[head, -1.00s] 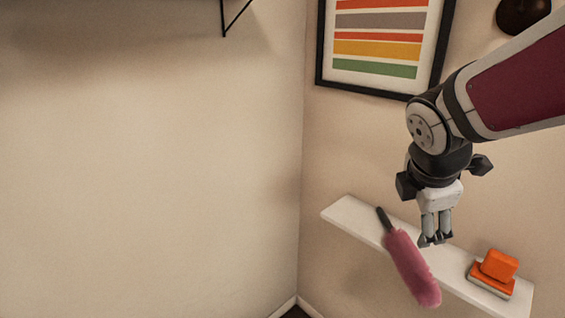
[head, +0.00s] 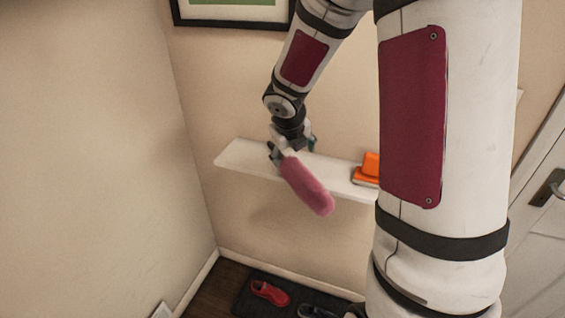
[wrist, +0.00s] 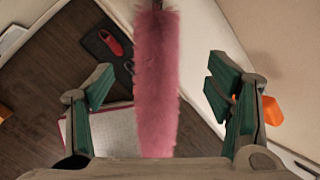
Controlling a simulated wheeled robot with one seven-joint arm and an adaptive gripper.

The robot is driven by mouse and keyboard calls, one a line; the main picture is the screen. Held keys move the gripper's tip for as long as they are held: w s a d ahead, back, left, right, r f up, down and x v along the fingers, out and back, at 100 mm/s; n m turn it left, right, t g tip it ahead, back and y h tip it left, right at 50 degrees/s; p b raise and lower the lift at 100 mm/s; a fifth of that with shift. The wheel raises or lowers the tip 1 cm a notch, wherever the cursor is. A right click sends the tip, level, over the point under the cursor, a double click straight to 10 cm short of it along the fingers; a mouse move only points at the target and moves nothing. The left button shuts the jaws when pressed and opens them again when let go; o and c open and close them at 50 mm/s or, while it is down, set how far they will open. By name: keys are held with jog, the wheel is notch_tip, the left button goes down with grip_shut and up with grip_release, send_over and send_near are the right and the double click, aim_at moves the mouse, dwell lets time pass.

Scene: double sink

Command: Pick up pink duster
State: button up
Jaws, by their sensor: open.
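The pink duster (head: 307,187) lies on the white wall shelf (head: 240,156), its fluffy head sticking out over the front edge toward the lower right. My gripper (head: 291,152) is at the shelf by the duster's handle end, which it mostly hides in the head view. In the wrist view the duster's pink head (wrist: 157,85) runs down the middle between the two spread green-padded fingers of my gripper (wrist: 162,103). There is a gap on both sides, and neither finger touches it. A bit of dark handle shows at the top edge.
An orange object (head: 369,168) sits on the shelf to the right, partly hidden by my arm. A red shoe (head: 270,292) lies on a dark mat on the floor below. A framed picture (head: 235,12) hangs above. A door with a handle (head: 549,187) is at the right.

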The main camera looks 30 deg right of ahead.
aim_at(293, 166)
jog(key=b+x, duration=0.2)
jog(key=x, duration=0.5)
jog(key=shift+a, duration=0.15)
jog(key=shift+s+f+b+x, duration=0.1)
jog(key=shift+s+b+x, duration=0.1)
jog(key=shift+b+x, duration=0.55)
jog(key=shift+s+f+b+x, duration=0.15)
jog(key=shift+b+x, duration=0.45)
jog(key=shift+x, duration=0.4)
jog(key=shift+s+b+x, duration=0.2)
jog(key=shift+b+x, duration=0.45)
jog(key=shift+x, duration=0.2)
jog(key=shift+a, duration=0.1)
jog(key=c, duration=1.4)
jog(key=shift+r, duration=0.15)
